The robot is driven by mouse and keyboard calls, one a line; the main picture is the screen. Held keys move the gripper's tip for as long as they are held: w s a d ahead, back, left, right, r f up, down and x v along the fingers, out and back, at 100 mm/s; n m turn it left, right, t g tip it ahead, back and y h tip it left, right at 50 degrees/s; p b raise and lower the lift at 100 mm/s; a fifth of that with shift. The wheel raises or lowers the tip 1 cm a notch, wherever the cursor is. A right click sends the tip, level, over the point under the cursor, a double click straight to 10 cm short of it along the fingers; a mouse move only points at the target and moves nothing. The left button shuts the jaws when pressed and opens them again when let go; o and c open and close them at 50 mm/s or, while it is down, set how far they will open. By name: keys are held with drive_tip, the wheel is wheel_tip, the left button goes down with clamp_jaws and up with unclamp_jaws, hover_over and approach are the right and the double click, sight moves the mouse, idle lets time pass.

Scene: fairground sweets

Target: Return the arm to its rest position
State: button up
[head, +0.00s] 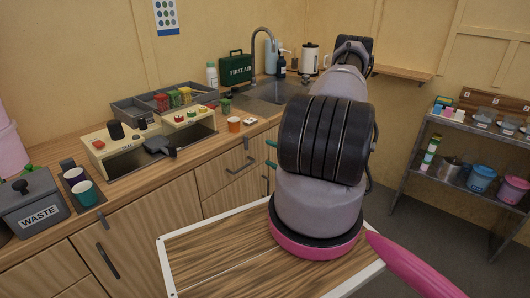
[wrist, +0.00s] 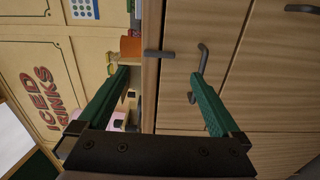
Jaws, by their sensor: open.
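My gripper (wrist: 160,75) shows in the wrist view with its two green fingers wide apart. Nothing is between them. Beyond the fingers are the wooden cupboard fronts (wrist: 235,70) with dark handles. In the head view my arm rises over the wood-topped tray of my base, and its thick dark joint hides most of the gripper. Only the green fingertips (head: 271,154) stick out at the joint's left, in front of the cupboard doors. I cannot tell their exact gap to the doors.
A shelf rack (head: 455,185) with tubs stands at right. Floor between is clear.

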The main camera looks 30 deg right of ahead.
idle(0.5)
drive_tip(key=s+a+r+n+g+y, duration=0.1)
drive_tip(key=a+r+n+g+y, duration=0.3)
drive_tip(key=a+r+n+g, duration=0.65)
drive_tip(key=s+a+r+n+g+y, duration=0.2)
drive_tip(key=a+r+n+g+y, duration=0.3)
drive_tip(key=r+n, duration=1)
drive_tip(key=s+a+r+n+t+h, duration=0.1)
drive_tip(key=s+r+n+t+h, duration=0.1)
drive_tip(key=s+r+n+h, duration=0.4)
drive_tip(key=s+a+r+n+t+h, duration=0.2)
drive_tip(key=s+r+n+h, duration=0.5)
drive_tip(key=r+n, duration=0.6)
drive_tip(key=shift+n+t, duration=0.75)
drive_tip(key=shift+t, duration=0.1)
